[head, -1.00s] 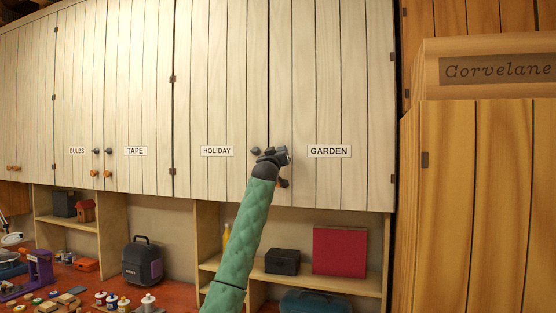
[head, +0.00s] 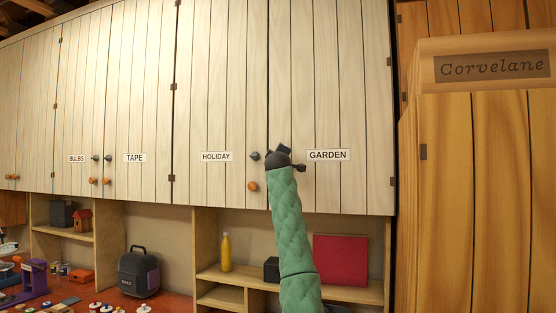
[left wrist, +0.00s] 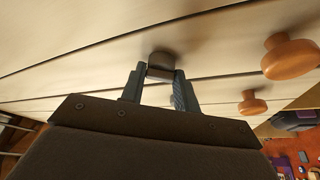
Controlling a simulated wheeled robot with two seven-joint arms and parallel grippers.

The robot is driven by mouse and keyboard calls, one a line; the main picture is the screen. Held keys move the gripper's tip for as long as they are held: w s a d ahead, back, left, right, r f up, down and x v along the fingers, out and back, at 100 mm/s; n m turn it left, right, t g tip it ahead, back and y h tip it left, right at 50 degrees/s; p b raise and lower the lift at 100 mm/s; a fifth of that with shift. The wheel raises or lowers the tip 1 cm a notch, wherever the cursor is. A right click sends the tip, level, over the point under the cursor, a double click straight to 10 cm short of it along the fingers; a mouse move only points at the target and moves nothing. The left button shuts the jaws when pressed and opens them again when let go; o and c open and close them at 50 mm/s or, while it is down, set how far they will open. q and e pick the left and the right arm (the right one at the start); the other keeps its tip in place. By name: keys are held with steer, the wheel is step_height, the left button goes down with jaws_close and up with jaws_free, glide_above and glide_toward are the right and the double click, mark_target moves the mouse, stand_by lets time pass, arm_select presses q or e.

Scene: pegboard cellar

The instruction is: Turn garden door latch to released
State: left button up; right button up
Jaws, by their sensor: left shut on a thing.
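The garden door (head: 335,90) is a pale plank cupboard door with a GARDEN label (head: 328,155); it looks closed. My left gripper (head: 283,150) is at its lower left edge, beside the label. In the left wrist view, the two fingers (left wrist: 160,78) are shut on a dark grey latch knob (left wrist: 161,59) against the pale door front. In the head view my gripper and green arm hide this latch and the garden door's orange knob. Two orange knobs show in the wrist view, a near one (left wrist: 290,58) and a farther one (left wrist: 252,103). My right gripper is not in view.
The holiday door (head: 215,90) stands closed on the left, with its own dark latch (head: 255,156) and orange knob (head: 252,187). Below are open shelves with a yellow bottle (head: 226,252) and a red box (head: 340,259). A wooden cabinet (head: 480,200) stands at the right.

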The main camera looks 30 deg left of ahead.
arm_select(q)
steer(key=n+g+p, duration=0.1)
steer(key=n, duration=0.2)
steer(key=n+g+p, duration=0.1)
steer(key=n+p, duration=0.1)
steer(key=n, duration=0.1)
steer(key=shift+n+g+h, duration=0.3)
steer(key=shift+n, duration=0.1)
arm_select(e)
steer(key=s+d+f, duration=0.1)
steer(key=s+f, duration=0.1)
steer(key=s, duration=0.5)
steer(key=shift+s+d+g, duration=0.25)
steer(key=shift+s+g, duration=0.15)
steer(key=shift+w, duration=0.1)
arm_select(q)
steer(key=o, duration=1)
steer(key=shift+a, duration=0.15)
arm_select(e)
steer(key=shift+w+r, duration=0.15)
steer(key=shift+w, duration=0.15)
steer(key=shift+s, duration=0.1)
